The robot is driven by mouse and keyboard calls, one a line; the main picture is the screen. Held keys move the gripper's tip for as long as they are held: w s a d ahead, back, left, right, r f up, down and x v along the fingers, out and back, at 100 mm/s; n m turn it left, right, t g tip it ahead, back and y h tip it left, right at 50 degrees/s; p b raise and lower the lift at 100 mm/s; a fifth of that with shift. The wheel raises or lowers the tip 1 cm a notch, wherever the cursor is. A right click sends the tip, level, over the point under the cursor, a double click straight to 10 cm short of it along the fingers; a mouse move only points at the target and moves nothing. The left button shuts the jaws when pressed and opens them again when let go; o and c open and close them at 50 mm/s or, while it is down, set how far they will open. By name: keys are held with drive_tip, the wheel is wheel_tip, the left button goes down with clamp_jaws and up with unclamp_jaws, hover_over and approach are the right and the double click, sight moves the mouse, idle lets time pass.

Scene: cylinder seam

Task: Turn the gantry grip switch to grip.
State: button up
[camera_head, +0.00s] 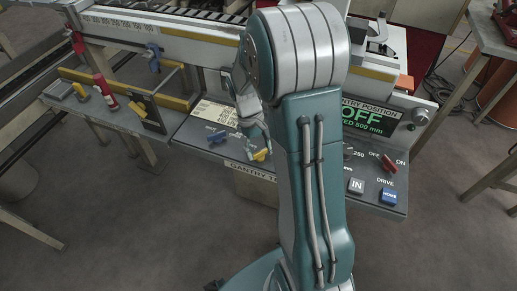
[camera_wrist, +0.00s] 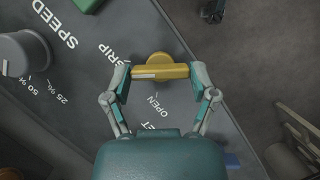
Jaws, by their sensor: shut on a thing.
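The gantry grip switch is a yellow bar knob (camera_wrist: 175,71) on the grey panel, seen from above in the wrist view. Its white line points left, close to the end of the word GRIP; the word OPEN is below the knob. My gripper (camera_wrist: 161,78) has one finger at each end of the bar and is shut on it. In the head view the yellow switch (camera_head: 261,155) shows at the tip of my gripper (camera_head: 256,139), partly hidden by it. My arm covers the middle of the panel there.
A grey SPEED knob (camera_wrist: 24,53) is left of the switch in the wrist view. In the head view, a red OFF/ON switch (camera_head: 390,162), a blue HOME button (camera_head: 389,197) and a display (camera_head: 368,120) reading OFF are right of my arm. Open floor lies in front.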

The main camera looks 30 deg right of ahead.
drive_tip(key=shift+m+y, duration=0.3)
drive_tip(key=shift+m, duration=0.6)
drive_tip(key=o, duration=1)
drive_tip(key=v, duration=1.2)
drive_tip(key=shift+d, duration=0.1)
